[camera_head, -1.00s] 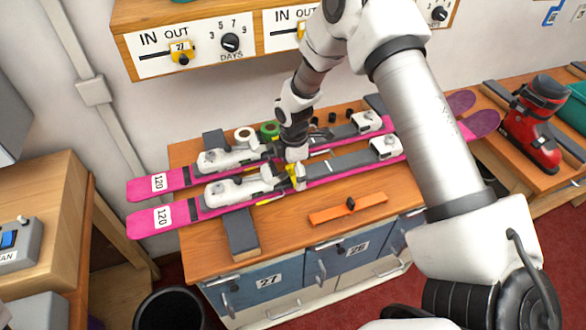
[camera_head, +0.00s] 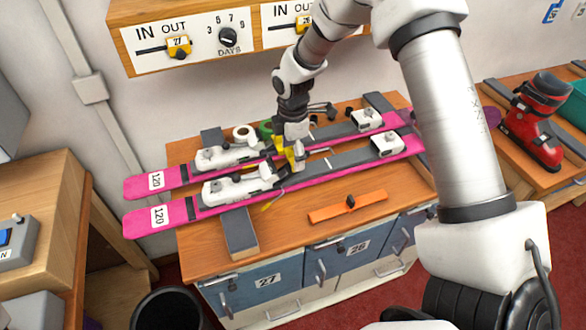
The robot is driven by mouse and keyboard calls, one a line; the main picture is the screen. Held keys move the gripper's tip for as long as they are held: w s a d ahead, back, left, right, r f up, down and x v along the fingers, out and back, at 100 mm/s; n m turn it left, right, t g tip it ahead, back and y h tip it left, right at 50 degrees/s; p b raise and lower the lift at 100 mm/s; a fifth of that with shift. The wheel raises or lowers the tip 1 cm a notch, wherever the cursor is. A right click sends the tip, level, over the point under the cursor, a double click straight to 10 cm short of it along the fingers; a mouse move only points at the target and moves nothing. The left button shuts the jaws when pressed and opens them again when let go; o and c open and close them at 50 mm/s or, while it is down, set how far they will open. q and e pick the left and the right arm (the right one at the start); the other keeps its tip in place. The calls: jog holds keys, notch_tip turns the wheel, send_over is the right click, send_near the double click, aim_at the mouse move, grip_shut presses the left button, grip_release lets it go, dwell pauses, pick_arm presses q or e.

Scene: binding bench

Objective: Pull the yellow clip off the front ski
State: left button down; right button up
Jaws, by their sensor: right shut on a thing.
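The front ski (camera_head: 335,177) is pink with a "120" label and lies across the bench, with white binding parts and a dark middle strip. My right gripper (camera_head: 289,147) comes down from above, shut on the yellow clip (camera_head: 298,158). The clip appears above the strip of the front ski, towards the gap between the two skis; its lower end overlaps the ski's far edge in the picture, and contact there is hard to judge. The back ski (camera_head: 143,184) lies behind, parallel. My left gripper is out of view.
An orange bar (camera_head: 372,200) lies on clear bench top in front of the skis. Tape rolls (camera_head: 243,132) stand behind them. A red boot (camera_head: 533,125) stands on the right bench. Above is the dial panel (camera_head: 188,38).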

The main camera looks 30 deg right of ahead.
notch_tip(320, 180, up, 5)
jog(key=shift+s+f, duration=0.15)
jog(key=shift+r+p, duration=0.7)
jog(key=shift+p, duration=0.25)
jog(key=shift+r+p, duration=2)
jog(key=shift+p, duration=0.1)
jog(key=shift+f, duration=0.1)
